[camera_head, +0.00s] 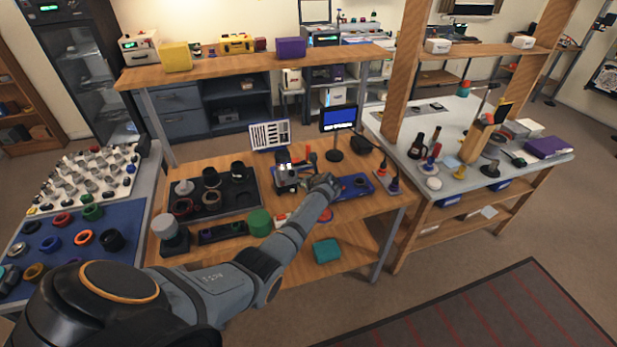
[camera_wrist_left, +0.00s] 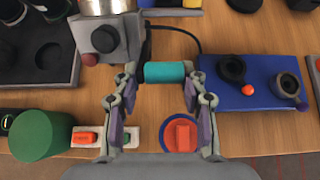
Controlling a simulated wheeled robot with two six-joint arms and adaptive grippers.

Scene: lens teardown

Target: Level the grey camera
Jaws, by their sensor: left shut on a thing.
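A grey block with a black round knob (camera_wrist_left: 105,38) and a silver barrel above it is at the upper left of the left wrist view; it appears to be the grey camera. In the head view, a grey device (camera_head: 287,178) stands on the wooden bench just left of my left gripper (camera_head: 328,184). In the wrist view, my left gripper (camera_wrist_left: 163,80) is shut on a teal cylinder (camera_wrist_left: 165,72) lying crosswise between its fingertips, just right of the grey block. Whether the cylinder joins the block is unclear. My right gripper is not in view.
A blue tray (camera_wrist_left: 250,90) with dark rings lies right of the gripper. A green cylinder (camera_wrist_left: 42,135), a small panel with red and green buttons (camera_wrist_left: 104,137) and a round red button (camera_wrist_left: 182,134) are nearer. A black parts tray (camera_head: 243,203) and a small monitor (camera_head: 338,118) stand on the bench.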

